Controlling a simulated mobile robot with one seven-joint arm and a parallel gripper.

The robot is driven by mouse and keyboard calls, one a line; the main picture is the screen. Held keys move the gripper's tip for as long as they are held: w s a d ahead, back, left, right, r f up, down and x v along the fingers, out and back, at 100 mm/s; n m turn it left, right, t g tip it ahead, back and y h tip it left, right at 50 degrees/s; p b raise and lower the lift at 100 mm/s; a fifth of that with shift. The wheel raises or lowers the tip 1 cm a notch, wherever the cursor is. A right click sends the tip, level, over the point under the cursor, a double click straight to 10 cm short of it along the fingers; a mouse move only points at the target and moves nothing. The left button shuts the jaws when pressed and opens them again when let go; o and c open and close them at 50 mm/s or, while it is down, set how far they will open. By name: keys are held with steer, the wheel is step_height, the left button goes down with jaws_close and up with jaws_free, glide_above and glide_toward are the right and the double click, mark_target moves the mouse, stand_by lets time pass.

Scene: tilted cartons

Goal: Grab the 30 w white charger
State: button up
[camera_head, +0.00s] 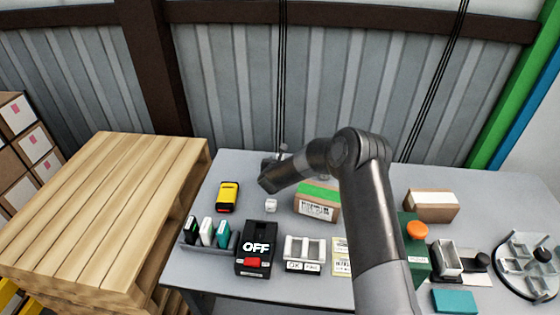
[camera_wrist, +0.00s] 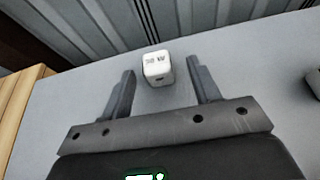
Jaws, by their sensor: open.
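The white charger (camera_wrist: 157,69) is a small white block marked "30 W" with a port on its near face. In the wrist view it stands on the grey table just ahead of my gripper (camera_wrist: 160,85), centred between the two open fingers and touching neither. In the head view the charger (camera_head: 271,205) sits on the table left of the green-topped carton. My gripper (camera_head: 270,165) shows only partly there, behind my wrist, toward the back of the table. The gripper is open and empty.
A yellow device (camera_head: 228,195) lies left of the charger. A black box marked OFF (camera_head: 257,248) is in front. The green-topped carton (camera_head: 317,203) stands to the right. A wooden pallet stack (camera_head: 110,195) borders the table's left. The table around the charger is clear.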

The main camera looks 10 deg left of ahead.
steer(key=shift+x, duration=1.95)
steer(key=shift+a, duration=0.2)
steer(key=c, duration=1.1)
